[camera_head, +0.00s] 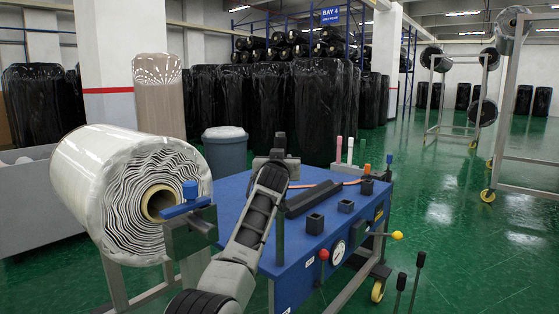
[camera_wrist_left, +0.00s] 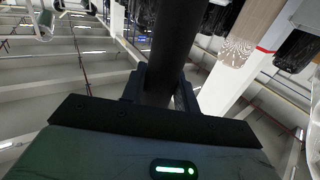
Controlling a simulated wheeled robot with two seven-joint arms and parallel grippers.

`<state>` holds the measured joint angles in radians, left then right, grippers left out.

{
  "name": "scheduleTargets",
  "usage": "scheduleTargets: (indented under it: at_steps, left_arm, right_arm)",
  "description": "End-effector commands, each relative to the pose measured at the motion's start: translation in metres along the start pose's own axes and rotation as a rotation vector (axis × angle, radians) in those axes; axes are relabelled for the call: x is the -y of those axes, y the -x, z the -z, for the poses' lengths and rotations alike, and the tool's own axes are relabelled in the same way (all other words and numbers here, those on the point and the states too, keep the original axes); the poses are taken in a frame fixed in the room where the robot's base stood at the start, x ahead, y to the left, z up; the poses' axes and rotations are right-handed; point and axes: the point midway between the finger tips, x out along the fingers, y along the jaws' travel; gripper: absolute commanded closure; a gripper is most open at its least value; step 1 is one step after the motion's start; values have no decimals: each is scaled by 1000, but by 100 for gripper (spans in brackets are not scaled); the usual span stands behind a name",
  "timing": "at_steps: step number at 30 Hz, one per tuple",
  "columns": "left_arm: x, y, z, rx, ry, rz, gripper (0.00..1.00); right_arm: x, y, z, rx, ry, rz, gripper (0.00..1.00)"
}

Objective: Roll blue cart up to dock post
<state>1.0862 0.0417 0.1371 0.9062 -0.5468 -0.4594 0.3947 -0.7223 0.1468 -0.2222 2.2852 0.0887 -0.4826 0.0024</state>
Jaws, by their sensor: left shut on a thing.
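The blue cart (camera_head: 240,208) stands in front of me in the head view, with a flat blue top, a front panel and a wheel at the lower right. My left arm reaches over it. The bar's lower end is partly hidden by my arm. I cannot tell which thing is the dock post. My right gripper is out of view.
A grey bin (camera_head: 225,155) is behind the cart. Black wrapped rolls (camera_head: 300,105) and a white pillar (camera_head: 115,60) stand farther back. A wheeled metal rack (camera_head: 500,110) is at the right.

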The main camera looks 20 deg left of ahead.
Motion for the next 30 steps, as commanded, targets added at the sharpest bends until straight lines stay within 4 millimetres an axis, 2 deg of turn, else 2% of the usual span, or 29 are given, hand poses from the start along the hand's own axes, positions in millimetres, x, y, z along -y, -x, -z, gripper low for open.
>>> scheduleTargets:
  at_steps: [1, 6, 7, 9, 22, 26, 30]
  left_arm:
    - [0, 0, 10, -18, 2, -2, 100]
    - [0, 0, 10, -18, 2, -3, 100]
    - [-1, 0, 10, -18, 2, -3, 67]
    - [-1, 0, 10, -17, 2, -3, 49]
    - [0, 5, 5, -8, 1, 0, 49]
    - [0, 18, 4, -8, 2, 0, 49]
    - [-1, 40, 4, -9, 1, -2, 49]
  right_arm:
    - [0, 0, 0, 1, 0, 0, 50]
    - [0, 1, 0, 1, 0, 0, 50]
    - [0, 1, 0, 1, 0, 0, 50]
    - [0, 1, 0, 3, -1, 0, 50]
    - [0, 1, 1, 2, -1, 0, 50]
    - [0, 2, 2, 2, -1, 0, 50]
    - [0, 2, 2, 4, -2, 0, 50]
